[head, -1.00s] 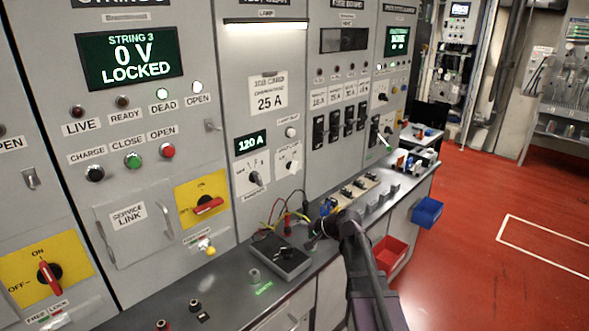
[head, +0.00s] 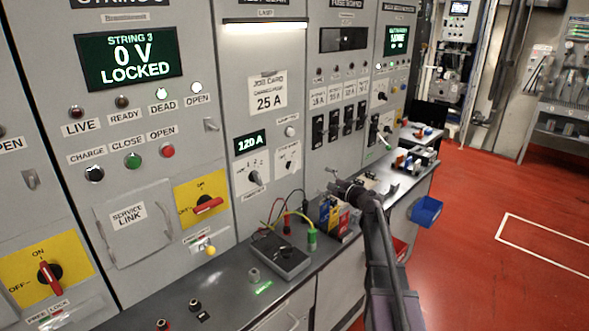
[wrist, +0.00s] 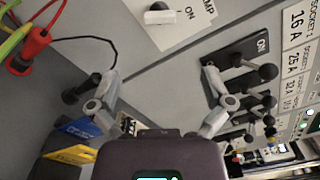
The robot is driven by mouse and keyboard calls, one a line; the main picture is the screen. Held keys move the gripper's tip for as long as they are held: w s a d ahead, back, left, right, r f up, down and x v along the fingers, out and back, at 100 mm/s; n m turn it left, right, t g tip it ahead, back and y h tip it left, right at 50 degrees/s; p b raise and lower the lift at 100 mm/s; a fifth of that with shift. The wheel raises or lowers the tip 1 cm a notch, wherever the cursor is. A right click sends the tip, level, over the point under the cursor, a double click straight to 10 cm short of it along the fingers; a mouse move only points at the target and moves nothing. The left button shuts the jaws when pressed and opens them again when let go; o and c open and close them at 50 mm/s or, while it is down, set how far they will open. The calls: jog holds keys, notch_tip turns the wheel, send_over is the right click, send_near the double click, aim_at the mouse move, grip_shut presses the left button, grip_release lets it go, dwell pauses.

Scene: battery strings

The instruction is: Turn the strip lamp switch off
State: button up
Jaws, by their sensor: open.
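The strip lamp (head: 265,23) is a bright white lit bar at the top of the middle grey panel. In the wrist view the switch (wrist: 160,16) shows at the top edge, on a plate reading ON and part of LAMP. My gripper (head: 331,178) is in front of the panel, above the bench, below and right of the switch. In the wrist view my gripper (wrist: 163,88) has its fingers wide apart, with nothing between them but panel. The switch lies beyond the fingertips, not touched.
Black breaker levers (wrist: 255,75) stick out beside the right finger. A red clip (wrist: 30,45) with cables and a black plug are at the left. Blue and yellow blocks (wrist: 80,130) stand below. A grey meter (head: 282,255) sits on the bench.

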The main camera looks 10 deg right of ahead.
aim_at(296, 168)
jog(key=shift+w+a, duration=0.1)
jog(key=shift+w, duration=0.05)
jog(key=x, duration=1.3)
jog(key=shift+w+a, duration=0.15)
jog(key=shift+w, duration=0.1)
jog(key=c, duration=1.1)
